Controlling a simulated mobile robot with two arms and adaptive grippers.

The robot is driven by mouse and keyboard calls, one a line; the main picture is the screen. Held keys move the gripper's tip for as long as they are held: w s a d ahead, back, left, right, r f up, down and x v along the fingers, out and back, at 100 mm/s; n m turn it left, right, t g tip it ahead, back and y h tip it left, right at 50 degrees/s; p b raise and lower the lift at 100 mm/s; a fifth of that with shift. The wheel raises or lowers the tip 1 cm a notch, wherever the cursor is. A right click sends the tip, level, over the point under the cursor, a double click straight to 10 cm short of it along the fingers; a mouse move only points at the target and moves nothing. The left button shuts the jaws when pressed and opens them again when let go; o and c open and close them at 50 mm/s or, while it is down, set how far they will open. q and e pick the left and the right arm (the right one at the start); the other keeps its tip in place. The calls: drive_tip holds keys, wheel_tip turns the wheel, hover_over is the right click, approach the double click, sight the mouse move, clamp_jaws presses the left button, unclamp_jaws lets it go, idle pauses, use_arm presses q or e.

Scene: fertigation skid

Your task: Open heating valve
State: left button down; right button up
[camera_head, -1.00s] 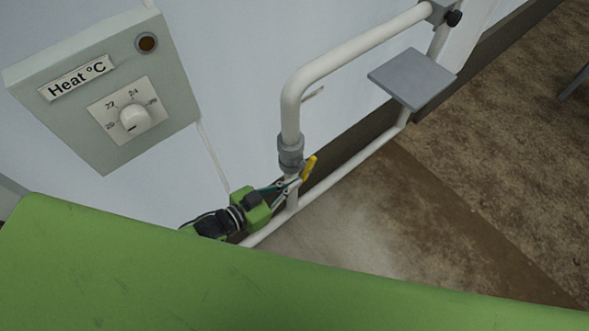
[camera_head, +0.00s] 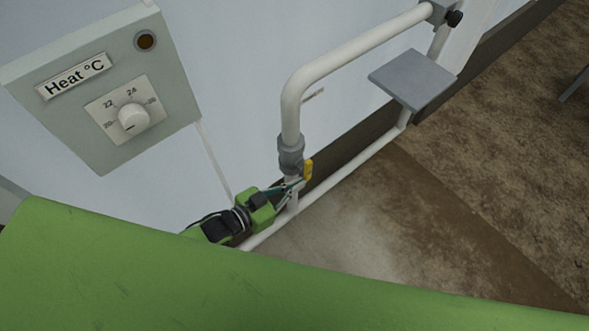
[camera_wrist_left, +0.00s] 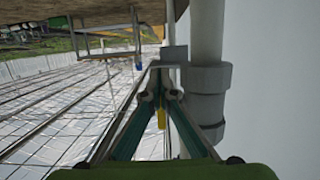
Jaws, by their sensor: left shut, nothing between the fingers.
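The heating valve is a grey fitting (camera_head: 291,155) on a white vertical pipe, with a yellow lever (camera_head: 308,169) on its right side. The lever looks nearly upright, in line with the pipe. My left gripper (camera_head: 300,184) is shut and empty, with its fingertips right at the lower part of the lever; I cannot tell whether they touch it. In the left wrist view the closed fingertips (camera_wrist_left: 160,92) stand beside the grey fitting (camera_wrist_left: 207,92), and part of the yellow lever (camera_wrist_left: 161,117) shows between the fingers. My right gripper is not in view.
A grey box labelled "Heat °C" (camera_head: 160,85) with a white dial (camera_head: 133,117) hangs on the wall at the left. White pipe (camera_head: 350,50) runs above and below the valve. A grey plate (camera_head: 411,79) sits at the right. A green surface (camera_head: 200,275) fills the foreground.

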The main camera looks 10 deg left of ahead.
use_arm(q)
drive_tip(key=v, duration=1.2)
idle(0.5)
drive_tip(key=s+a+f+n+g+y, duration=0.2)
drive_tip(key=a+f+y, duration=0.3)
drive_tip(key=f, duration=0.6)
drive_tip(key=s+a+f+n+g+y, duration=0.15)
drive_tip(key=a+f, duration=0.45)
drive_tip(key=f, duration=0.6)
drive_tip(key=s+d+f+g+y, duration=0.1)
drive_tip(key=s+f+g, duration=0.1)
drive_tip(key=s+f, duration=0.3)
drive_tip(key=s+d+f+n+g+y+p, duration=0.1)
drive_tip(key=s+f+g, duration=0.2)
drive_tip(key=s, duration=0.8)
drive_tip(key=s+d+f+g+y, duration=0.1)
drive_tip(key=s+f+g, duration=0.1)
drive_tip(key=s+f, duration=0.4)
drive_tip(key=s, duration=0.3)
drive_tip(key=shift+d+f+n, duration=0.25)
drive_tip(key=shift+f+n, duration=0.05)
drive_tip(key=shift+n, duration=0.05)
